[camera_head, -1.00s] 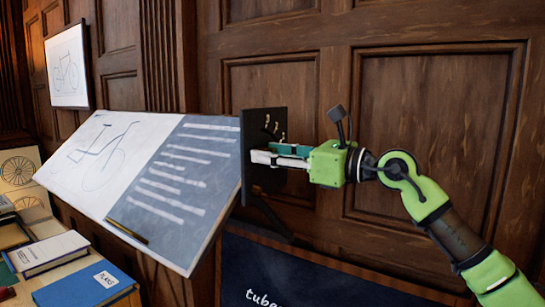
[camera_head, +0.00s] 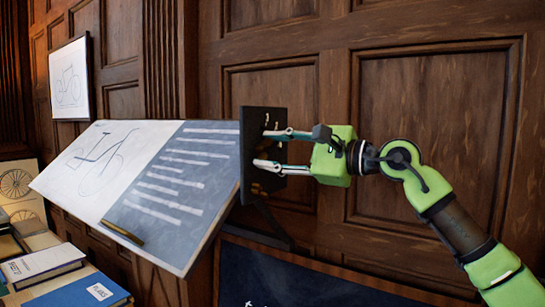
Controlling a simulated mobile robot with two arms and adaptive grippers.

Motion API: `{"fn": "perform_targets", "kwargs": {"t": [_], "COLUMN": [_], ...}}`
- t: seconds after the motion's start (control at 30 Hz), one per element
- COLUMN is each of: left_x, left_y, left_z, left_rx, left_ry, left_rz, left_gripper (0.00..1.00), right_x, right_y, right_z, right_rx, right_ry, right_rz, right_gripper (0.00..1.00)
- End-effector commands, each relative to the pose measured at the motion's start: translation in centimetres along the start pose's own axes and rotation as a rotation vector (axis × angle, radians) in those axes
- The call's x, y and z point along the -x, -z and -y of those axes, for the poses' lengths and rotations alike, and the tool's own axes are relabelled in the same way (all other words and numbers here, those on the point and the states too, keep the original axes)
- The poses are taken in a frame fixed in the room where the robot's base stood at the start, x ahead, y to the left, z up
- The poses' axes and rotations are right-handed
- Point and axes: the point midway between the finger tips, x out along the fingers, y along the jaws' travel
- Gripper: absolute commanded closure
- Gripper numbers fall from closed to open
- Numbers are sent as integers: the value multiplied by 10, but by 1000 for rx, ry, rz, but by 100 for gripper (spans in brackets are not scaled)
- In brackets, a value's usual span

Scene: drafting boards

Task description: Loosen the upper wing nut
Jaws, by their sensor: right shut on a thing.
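A dark upright plate (camera_head: 249,122) stands at the right edge of the tilted drafting board (camera_head: 192,170). My right gripper (camera_head: 262,150) reaches in from the right, with one finger above the other and their tips at the plate. It is shut on the upper wing nut, which is too small and too covered by the fingers to make out. Small brass-coloured metal pieces (camera_head: 267,122) show on the plate just above the fingers. Another small brass piece (camera_head: 257,189) shows low on the plate, below the gripper. My left gripper is out of view.
A brass-coloured bar (camera_head: 122,231) lies along the board's lower edge. Books (camera_head: 42,263) lie at the lower left. A dark chalkboard (camera_head: 300,285) with lettering stands below. The panelled wall (camera_head: 430,120) is close behind the plate and my arm.

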Motion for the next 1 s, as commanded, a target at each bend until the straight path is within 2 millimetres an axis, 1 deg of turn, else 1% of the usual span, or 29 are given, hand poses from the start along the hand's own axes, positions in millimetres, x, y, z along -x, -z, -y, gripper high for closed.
{"fn": "perform_targets", "kwargs": {"t": [0.3, 1.0], "left_x": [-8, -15], "left_y": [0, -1], "left_z": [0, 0], "left_rx": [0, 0], "left_ry": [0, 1], "left_rz": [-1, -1], "left_gripper": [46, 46], "right_x": [0, 0], "right_y": [0, 0], "right_z": [0, 0], "right_rx": [303, 965], "right_ry": [3, 1], "right_rz": [1, 0], "right_gripper": [84, 84]}}
